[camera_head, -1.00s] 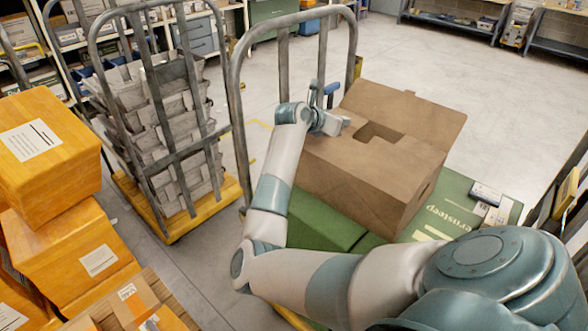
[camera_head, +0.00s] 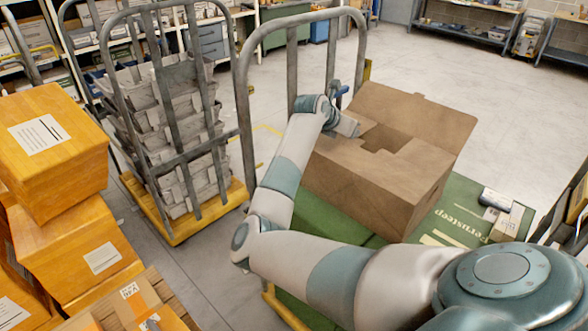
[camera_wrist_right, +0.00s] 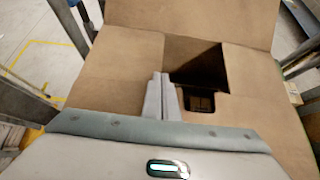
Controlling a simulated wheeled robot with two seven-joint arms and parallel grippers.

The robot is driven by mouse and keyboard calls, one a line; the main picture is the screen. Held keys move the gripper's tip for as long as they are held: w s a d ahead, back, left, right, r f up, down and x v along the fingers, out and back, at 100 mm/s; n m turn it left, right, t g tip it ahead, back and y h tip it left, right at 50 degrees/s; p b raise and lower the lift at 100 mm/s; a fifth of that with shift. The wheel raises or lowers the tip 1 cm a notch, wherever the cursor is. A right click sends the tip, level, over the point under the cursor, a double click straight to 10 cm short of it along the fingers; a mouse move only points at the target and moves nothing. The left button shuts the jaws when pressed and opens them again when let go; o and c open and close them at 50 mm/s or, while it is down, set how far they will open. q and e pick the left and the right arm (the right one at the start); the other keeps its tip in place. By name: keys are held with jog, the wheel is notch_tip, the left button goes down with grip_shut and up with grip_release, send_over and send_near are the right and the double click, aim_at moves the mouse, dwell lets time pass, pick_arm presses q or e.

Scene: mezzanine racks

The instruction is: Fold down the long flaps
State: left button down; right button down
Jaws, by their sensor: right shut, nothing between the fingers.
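A brown cardboard box (camera_head: 365,190) stands on a green platform cart. Its far long flap (camera_head: 420,115) stands up and leans back; it also fills the top of the right wrist view (camera_wrist_right: 190,10). The short flaps, left (camera_wrist_right: 115,65) and right (camera_wrist_right: 250,75), lie folded inward with a dark opening (camera_wrist_right: 195,60) between them. I cannot tell clearly how the near long flap lies. My right gripper (camera_head: 347,127) is shut and empty over the left part of the box top. Its fingers (camera_wrist_right: 160,98) point toward the opening. My left gripper is not in view.
The green cart (camera_head: 450,215) has a tall grey rail (camera_head: 240,110) close to my right arm. Small packages (camera_head: 500,205) lie on it right of the box. A cage trolley (camera_head: 175,130) and stacked orange boxes (camera_head: 60,150) stand left.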

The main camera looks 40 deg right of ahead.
jog(key=shift+r, duration=0.25)
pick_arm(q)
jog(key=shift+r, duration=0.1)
pick_arm(e)
jog(key=shift+r, duration=0.6)
